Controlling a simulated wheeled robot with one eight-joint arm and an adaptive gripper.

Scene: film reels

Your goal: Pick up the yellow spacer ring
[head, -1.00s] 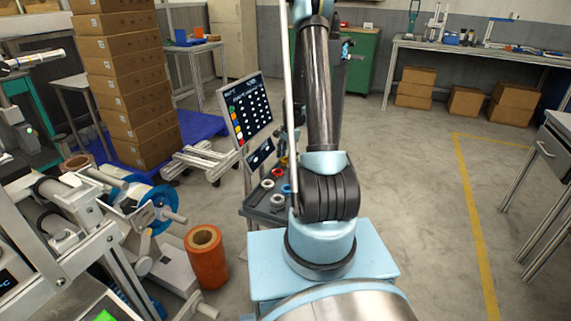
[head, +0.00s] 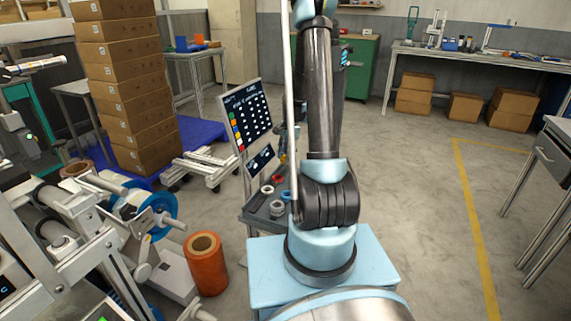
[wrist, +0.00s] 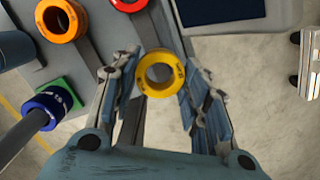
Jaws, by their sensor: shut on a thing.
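The yellow spacer ring (wrist: 160,91) is in the wrist view, between the two jointed fingers of my gripper (wrist: 160,72). The fingers are shut on it from its left and right sides. Its round hole faces the camera. I cannot tell how far it is above the surface below.
In the wrist view an orange ring (wrist: 61,38), a red ring (wrist: 130,4) and a blue ring (wrist: 45,122) are at the left. In the head view the grey tray (head: 262,222) stands beside the tilted board (head: 247,120).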

